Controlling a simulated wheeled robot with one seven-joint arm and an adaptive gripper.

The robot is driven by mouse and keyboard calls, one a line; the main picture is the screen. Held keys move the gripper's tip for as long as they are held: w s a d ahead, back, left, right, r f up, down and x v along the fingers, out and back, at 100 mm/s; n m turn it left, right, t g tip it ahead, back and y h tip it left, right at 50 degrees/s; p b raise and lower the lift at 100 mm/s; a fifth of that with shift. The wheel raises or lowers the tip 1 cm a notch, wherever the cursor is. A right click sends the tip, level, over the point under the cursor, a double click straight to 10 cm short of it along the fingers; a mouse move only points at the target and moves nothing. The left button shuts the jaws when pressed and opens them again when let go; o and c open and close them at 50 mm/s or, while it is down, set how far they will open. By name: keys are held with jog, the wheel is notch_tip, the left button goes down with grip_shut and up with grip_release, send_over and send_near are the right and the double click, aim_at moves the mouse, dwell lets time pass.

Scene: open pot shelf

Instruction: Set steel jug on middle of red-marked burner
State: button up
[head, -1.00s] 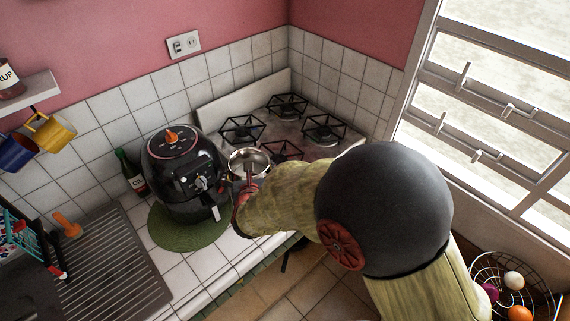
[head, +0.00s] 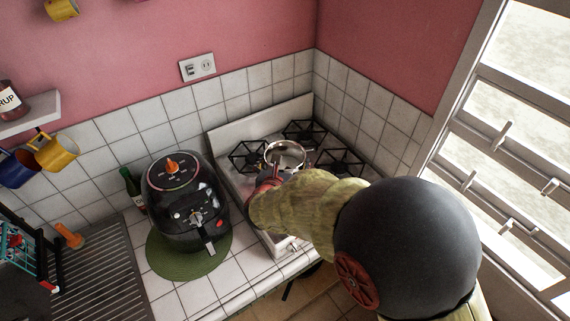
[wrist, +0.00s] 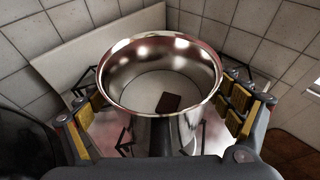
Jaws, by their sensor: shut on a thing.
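The steel jug (head: 287,154) is shiny, round and open-topped. It is in my gripper (head: 272,177), over the stove (head: 235,184), its mouth facing up. In the wrist view the jug (wrist: 160,128) fills the middle, with the yellow-padded fingers of my gripper (wrist: 165,98) on either side of it. A dark reddish patch shows inside the jug; I cannot tell if it is a reflection. Burner grates show at back left (head: 247,155), back (head: 305,131) and right (head: 340,161). The nearest burner is hidden behind the jug and my arm. I see no clear red mark on any burner.
A black air fryer (head: 182,205) stands on a green mat (head: 157,258) left of the stove, with a dark bottle (head: 131,186) behind it. Tiled walls close the corner behind the stove. A window (head: 505,150) is at the right.

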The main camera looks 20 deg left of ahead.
jog(key=shift+a, duration=0.1)
jog(key=shift+w+f+b, duration=0.1)
jog(key=shift+f+b, duration=0.2)
jog(key=shift+f, duration=0.2)
jog(key=shift+f+b, duration=0.65)
jog(key=shift+f, duration=0.6)
jog(key=shift+f+b, duration=1.05)
jog(key=shift+r+b, duration=0.1)
jog(key=shift+b, duration=0.3)
jog(key=shift+f+b, duration=0.45)
jog(key=shift+b, duration=0.05)
jog(key=o, duration=1.7)
jog(key=shift+c, duration=0.2)
jog(key=shift+o, duration=0.8)
jog(key=shift+s, duration=0.2)
jog(key=shift+f, duration=0.1)
